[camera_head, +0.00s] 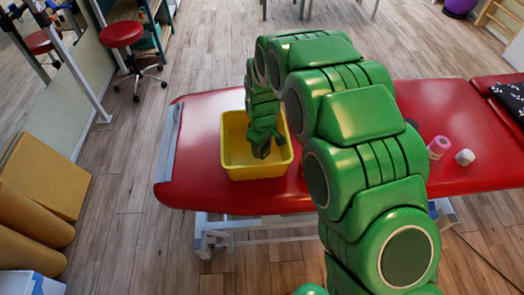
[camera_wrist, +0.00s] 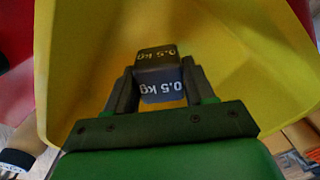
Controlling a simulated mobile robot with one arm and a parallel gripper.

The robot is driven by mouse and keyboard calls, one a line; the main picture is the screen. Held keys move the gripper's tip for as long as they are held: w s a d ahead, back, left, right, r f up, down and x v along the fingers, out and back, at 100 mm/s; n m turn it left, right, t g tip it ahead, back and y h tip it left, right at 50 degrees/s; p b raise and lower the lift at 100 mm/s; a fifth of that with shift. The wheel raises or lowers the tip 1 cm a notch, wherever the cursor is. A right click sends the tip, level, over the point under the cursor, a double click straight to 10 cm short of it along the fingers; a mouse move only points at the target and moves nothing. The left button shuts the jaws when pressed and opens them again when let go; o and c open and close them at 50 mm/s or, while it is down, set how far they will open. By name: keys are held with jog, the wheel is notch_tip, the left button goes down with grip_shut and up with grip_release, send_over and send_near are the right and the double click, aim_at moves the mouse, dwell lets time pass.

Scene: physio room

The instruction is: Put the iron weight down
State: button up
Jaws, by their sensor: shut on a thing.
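The iron weight (camera_wrist: 160,74) is a small dark block marked "0.5 kg", seen in the wrist view between the two dark fingers. My gripper (camera_wrist: 158,88) is shut on it. In the head view my gripper (camera_head: 262,148) points down inside the yellow tub (camera_head: 257,173). The tub's yellow walls also fill most of the wrist view (camera_wrist: 245,60). The weight is mostly hidden by the gripper in the head view. I cannot tell whether it touches the tub's floor.
The tub stands on a red treatment table (camera_head: 195,130). A pink roll (camera_head: 438,147) and a white roll (camera_head: 465,157) lie on the table at the right, beyond my arm. A red stool (camera_head: 122,38) stands at the back left. Tan bolsters (camera_head: 30,225) lie at the left.

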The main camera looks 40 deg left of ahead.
aim_at(262, 152)
jog(key=shift+f, duration=1.5)
jog(key=shift+f, duration=0.15)
jog(key=o, duration=1.5)
jog(key=shift+c, duration=0.2)
jog(key=shift+r, duration=0.2)
notch_tip(262, 152, up, 12)
jog(key=shift+f, duration=0.1)
